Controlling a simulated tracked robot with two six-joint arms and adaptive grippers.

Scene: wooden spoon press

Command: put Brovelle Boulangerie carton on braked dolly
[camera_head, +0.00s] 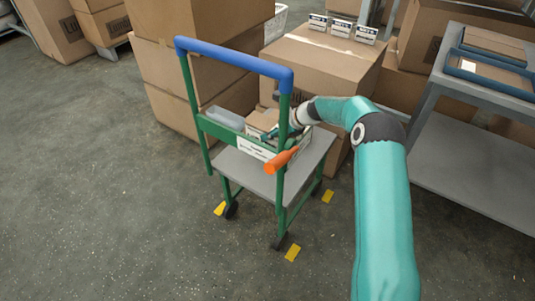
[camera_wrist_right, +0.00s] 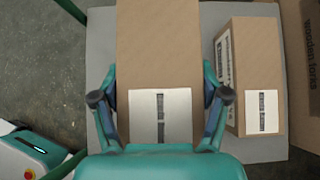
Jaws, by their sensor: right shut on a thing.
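My right gripper (camera_wrist_right: 160,98) is shut on a tall brown carton (camera_wrist_right: 157,45) with a white barcode label. In the wrist view its fingers press both sides of it, and grey deck shows behind it. I cannot read a Brovelle name. The dolly (camera_head: 235,166) has a green frame, a blue push handle (camera_head: 235,62), a grey deck and an orange lever (camera_head: 282,160). In the head view my right gripper (camera_head: 284,130) is over the deck behind the handle frame, partly hidden. Whether the held carton touches the deck is unclear. My left gripper is not in view.
A second labelled carton (camera_wrist_right: 256,75) stands right of the held one. Large brown boxes (camera_head: 320,55) stack close behind the dolly. A grey shelf cart (camera_head: 470,165) stands at right. Yellow floor marks (camera_head: 292,252) surround the wheels. The floor at left is clear.

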